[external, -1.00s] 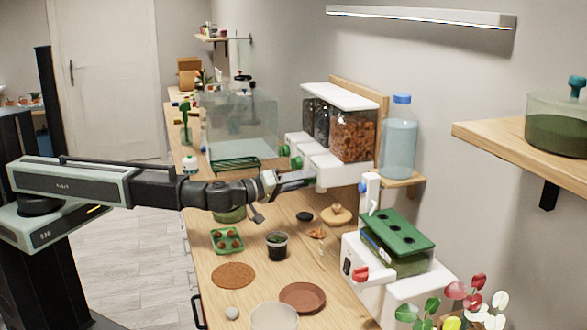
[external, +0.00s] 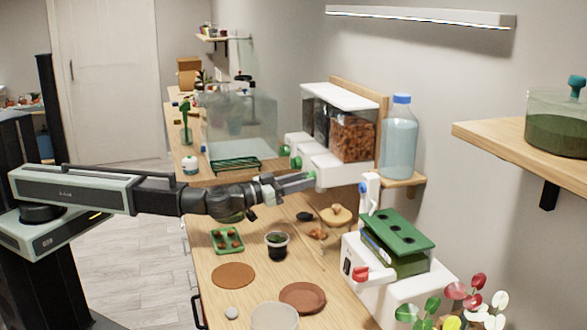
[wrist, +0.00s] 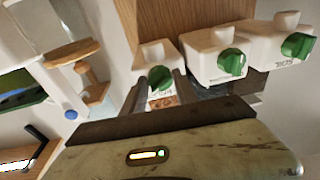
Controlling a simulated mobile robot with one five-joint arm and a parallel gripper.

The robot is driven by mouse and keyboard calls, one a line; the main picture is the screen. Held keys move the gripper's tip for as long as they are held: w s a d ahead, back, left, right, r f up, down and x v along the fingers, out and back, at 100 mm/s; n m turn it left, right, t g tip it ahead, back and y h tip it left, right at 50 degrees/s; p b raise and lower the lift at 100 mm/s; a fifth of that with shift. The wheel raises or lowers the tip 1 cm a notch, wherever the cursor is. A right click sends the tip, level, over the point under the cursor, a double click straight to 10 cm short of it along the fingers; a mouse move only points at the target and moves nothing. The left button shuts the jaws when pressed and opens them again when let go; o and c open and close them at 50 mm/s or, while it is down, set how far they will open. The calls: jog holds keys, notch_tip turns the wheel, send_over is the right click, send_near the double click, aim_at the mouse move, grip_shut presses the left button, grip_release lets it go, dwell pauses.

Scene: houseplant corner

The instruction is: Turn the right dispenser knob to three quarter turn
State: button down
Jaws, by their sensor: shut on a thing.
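The right dispenser (external: 352,136) holds brown chunks and has a white base. Its green knob (wrist: 160,78) is the leftmost of the knobs in the wrist view, between my two fingers. My gripper (external: 308,180) reaches the front of that dispenser in the external view and is shut on the knob. The fingers also show in the wrist view (wrist: 160,92), one on each side of the knob. The knob is mostly hidden by the gripper in the external view, and its exact angle is hard to read.
Two other green knobs, middle (wrist: 232,62) and far (wrist: 297,45), sit close by. A blue-capped bottle (external: 399,140) stands right of the dispensers. A green-lidded box (external: 396,228) is nearer. Pots and saucers (external: 302,297) lie on the counter below.

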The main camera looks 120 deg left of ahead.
jog(key=m+t, duration=0.1)
jog(key=m, duration=0.5)
jog(key=m+h, duration=0.1)
jog(key=m, duration=0.5)
jog(key=shift+s+a+r+t, duration=0.1)
jog(key=shift+s+a+t, duration=0.1)
jog(key=shift+t, duration=0.2)
jog(key=m+h+p, duration=0.1)
jog(key=m, duration=0.5)
jog(key=shift+r, duration=0.1)
jog(key=m+g+p, duration=0.1)
jog(key=m+p, duration=0.1)
jog(key=m, duration=0.6)
jog(key=m+p, duration=0.2)
jog(key=m, duration=0.6)
jog(key=m+g+p, duration=0.1)
jog(key=m, duration=0.7)
jog(key=shift+w+d+r+m+g+h+p, duration=0.15)
jog(key=shift+r+m+g+h+p, duration=0.15)
jog(key=shift+m+p, duration=0.1)
